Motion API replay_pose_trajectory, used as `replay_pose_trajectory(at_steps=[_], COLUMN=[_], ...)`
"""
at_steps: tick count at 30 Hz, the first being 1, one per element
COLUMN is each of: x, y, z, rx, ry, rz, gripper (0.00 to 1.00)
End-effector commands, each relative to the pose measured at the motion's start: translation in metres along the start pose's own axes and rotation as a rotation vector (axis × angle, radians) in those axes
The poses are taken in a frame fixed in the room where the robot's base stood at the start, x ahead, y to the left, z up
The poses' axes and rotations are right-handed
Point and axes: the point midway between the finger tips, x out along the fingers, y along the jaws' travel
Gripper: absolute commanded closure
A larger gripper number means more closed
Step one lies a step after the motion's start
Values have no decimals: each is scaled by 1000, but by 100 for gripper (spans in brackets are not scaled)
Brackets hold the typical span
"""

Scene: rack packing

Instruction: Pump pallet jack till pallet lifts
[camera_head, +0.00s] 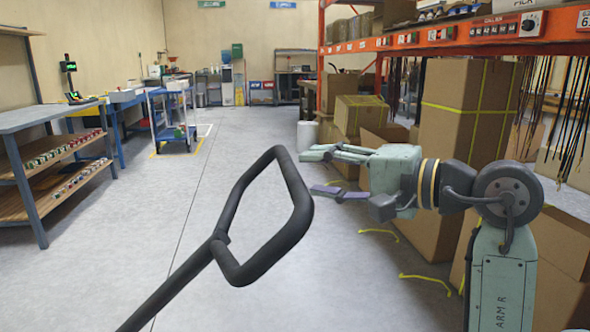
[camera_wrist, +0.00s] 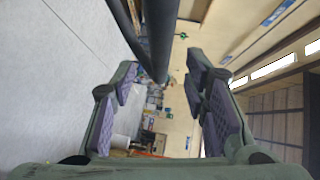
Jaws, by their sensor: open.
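The pallet jack's dark handle (camera_head: 300,205) is a closed loop on a shaft that slants up from the bottom left in the head view. My gripper (camera_head: 320,172) is open at the right of the loop, with its fingers pointing left toward the loop's right side. The fingertips look close to the bar, but I cannot tell whether they touch it. In the wrist view, dark bars of the handle (camera_wrist: 160,35) run down from the top to between the open fingers (camera_wrist: 162,85). The jack's body, forks and the pallet are not in view.
An orange rack (camera_head: 450,38) with tall cardboard boxes (camera_head: 468,105) stands close on the right, behind my arm. A workbench (camera_head: 50,118) with shelves is at the left, and a blue cart (camera_head: 172,120) stands farther back. The grey floor (camera_head: 130,240) between them is clear.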

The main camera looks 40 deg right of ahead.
Motion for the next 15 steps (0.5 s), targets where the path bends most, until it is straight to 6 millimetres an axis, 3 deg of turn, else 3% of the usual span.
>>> replay_pose_trajectory(at_steps=[6,15], x=[43,71], y=[0,0], z=[1,0], rx=[-1,0], ry=[-4,-1], rz=[0,0], gripper=[59,59])
